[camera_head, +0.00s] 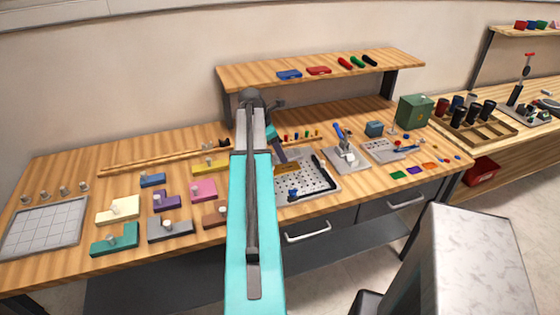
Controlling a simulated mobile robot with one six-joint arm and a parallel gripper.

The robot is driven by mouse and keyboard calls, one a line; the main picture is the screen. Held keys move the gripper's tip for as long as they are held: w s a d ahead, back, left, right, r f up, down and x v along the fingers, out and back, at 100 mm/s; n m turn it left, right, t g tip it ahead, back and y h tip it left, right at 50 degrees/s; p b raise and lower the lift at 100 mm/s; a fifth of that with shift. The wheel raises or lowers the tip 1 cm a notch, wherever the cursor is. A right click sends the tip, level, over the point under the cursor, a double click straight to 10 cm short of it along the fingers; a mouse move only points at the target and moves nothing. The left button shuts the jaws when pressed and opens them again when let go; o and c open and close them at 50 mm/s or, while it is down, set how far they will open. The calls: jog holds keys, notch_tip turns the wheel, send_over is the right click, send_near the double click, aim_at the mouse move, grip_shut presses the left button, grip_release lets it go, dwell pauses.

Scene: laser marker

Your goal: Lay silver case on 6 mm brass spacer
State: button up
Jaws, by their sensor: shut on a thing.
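My arm runs up the middle of the view and covers part of the bench. Its far end is small and partly hidden behind my own links, so I cannot make out the fingertips of my gripper or what is between them. A perforated plate (312,186) lies on the bench just right of my arm. A flat brown-gold piece (287,168) is at its upper left, perhaps the brass spacer, but I cannot tell. I cannot pick out the silver case for certain.
Coloured blocks, such as a pink one (204,190), and a gridded pale plate (45,228) lie to the left. A lever press (345,157), a grey tray (388,150) and a green box (415,112) stand to the right. A raised shelf (320,72) spans the back.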

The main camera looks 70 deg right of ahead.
aim_at(279, 169)
jog(key=shift+f, duration=0.55)
jog(key=shift+f, duration=0.15)
jog(key=shift+f+p, duration=0.55)
jog(key=shift+f, duration=1.2)
jog(key=shift+f, duration=0.1)
jog(key=o, duration=1.1)
jog(key=shift+o, duration=0.2)
jog(key=shift+r, duration=0.2)
jog(key=b+v, duration=0.2)
jog(key=v, duration=1)
jog(key=shift+f, duration=0.1)
